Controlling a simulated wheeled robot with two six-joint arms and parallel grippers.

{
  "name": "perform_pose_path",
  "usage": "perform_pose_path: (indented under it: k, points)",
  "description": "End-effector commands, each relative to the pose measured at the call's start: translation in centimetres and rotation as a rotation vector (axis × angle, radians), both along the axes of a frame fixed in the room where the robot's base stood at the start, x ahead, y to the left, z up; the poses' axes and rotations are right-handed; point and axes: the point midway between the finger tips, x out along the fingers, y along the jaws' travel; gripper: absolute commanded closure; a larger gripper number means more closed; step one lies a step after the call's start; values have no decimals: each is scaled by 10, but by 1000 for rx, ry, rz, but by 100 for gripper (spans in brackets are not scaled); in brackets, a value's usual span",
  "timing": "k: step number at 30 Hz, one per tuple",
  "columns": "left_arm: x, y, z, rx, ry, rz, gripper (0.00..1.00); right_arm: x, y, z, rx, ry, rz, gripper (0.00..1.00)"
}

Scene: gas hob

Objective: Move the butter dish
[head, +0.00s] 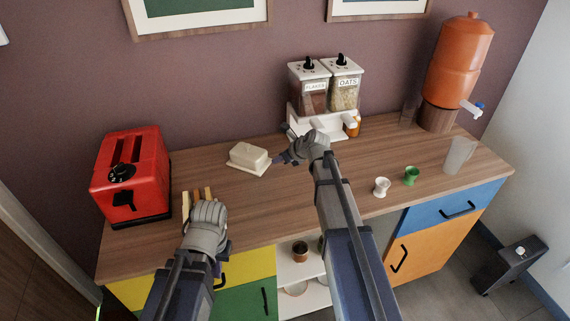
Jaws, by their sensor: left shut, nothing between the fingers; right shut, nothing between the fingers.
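The butter dish (249,156) is cream-white with a lid on a flat base. It stands upright on the wooden counter, between the red toaster and the cereal dispenser. My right gripper (279,160) is shut and empty just to the right of the dish, its tips close to the base's right edge; I cannot tell whether they touch it. My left gripper (196,200) is shut and empty, low at the counter's front left, well in front of the dish; its tips are hard to make out.
A red toaster (130,175) stands at the left. A cereal dispenser (325,95) stands behind my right gripper. A white cup (382,187), a green cup (411,175), a clear jug (459,155) and an orange water dispenser (459,60) are at the right. Counter between dish and toaster is clear.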

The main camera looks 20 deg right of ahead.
Motion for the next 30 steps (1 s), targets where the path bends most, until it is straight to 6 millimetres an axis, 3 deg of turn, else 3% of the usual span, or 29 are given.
perform_pose_path:
  k: [9,16,18,21,30]
  points:
    - [0,0,0,0,0,0,100,-5,-3,0,0,1,0,100]
    - [0,0,-1,0,0,0,100,-39,-20,-1,1,2,3,100]
    - [0,0,21,0,0,0,100,-47,-25,21,0,1,3,100]
    - [0,0,36,0,0,0,100,-60,-32,36,1,2,4,100]
    - [0,0,65,0,0,0,100,-87,-49,65,-1,1,5,100]
